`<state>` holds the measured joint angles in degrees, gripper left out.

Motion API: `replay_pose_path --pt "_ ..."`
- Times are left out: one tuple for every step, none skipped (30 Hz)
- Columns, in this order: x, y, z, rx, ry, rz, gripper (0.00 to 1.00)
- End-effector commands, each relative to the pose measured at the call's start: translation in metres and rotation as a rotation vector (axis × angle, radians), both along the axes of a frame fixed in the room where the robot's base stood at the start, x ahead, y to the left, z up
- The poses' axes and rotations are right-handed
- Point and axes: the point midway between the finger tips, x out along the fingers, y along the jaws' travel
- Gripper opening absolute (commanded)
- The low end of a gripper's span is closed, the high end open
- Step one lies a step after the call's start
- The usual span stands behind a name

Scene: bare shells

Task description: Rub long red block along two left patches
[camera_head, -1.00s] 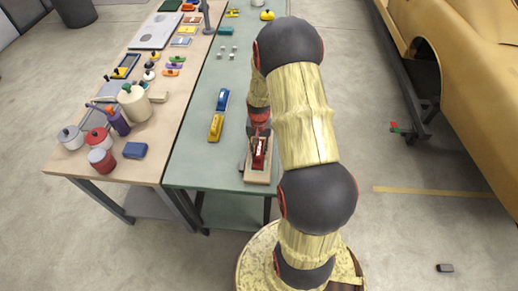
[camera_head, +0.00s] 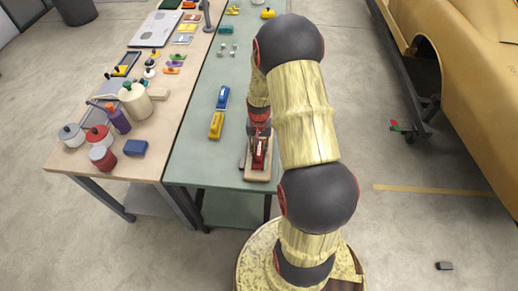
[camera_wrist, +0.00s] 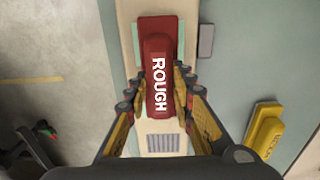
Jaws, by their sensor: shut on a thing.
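The long red block (camera_wrist: 158,75), lettered "ROUGH", is between the fingers of my gripper (camera_wrist: 158,88), which is shut on it. In the head view the red block (camera_head: 259,152) is partly covered by my gripper. It is over a pale, narrow board (camera_wrist: 127,18) at the near end of the green bench; I cannot tell whether it presses on the surface. Greenish edges of a patch (camera_wrist: 181,38) show on both sides of the block. A grey ribbed patch (camera_wrist: 163,143) shows at the board's lower end in the wrist view. Other patches are hidden.
A yellow block (camera_head: 216,125) and a blue block (camera_head: 223,97) lie left of the board on the green bench (camera_head: 190,165). A small grey piece (camera_wrist: 206,40) lies close beside the board.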

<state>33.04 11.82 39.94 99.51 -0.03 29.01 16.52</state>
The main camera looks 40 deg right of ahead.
Motion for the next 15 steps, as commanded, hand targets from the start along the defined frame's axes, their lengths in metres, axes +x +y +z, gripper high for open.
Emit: replay_pose_path --pt "0.003 -0.004 -0.001 -0.002 -0.003 0.0 0.04" --pt "0.004 -0.005 -0.001 -0.002 -0.003 0.0 0.04" --pt "0.005 -0.006 -0.001 -0.002 -0.003 0.0 0.04" --pt "0.006 -0.007 -0.001 -0.002 -0.003 0.0 0.04" --pt "0.006 -0.007 -0.001 -0.002 -0.003 0.0 0.04" --pt "0.007 -0.008 -0.001 -0.003 -0.004 0.0 0.04" --pt "0.007 -0.008 -0.001 -0.003 -0.004 0.0 0.04" --pt "0.008 -0.009 -0.001 -0.004 -0.005 0.0 0.04" --pt "0.009 -0.01 -0.001 -0.004 -0.006 0.0 0.04" --pt "0.01 -0.011 -0.001 -0.004 -0.006 0.0 0.04" --pt "0.011 -0.013 -0.001 -0.005 -0.007 0.0 0.04" --pt "0.013 -0.015 0.0 -0.006 -0.007 0.0 0.04" --pt "0.014 -0.016 0.0 -0.006 -0.007 0.0 0.04" --pt "0.015 -0.017 0.0 -0.006 -0.007 0.0 0.04" --pt "0.016 -0.018 0.0 -0.005 -0.007 0.0 0.04"
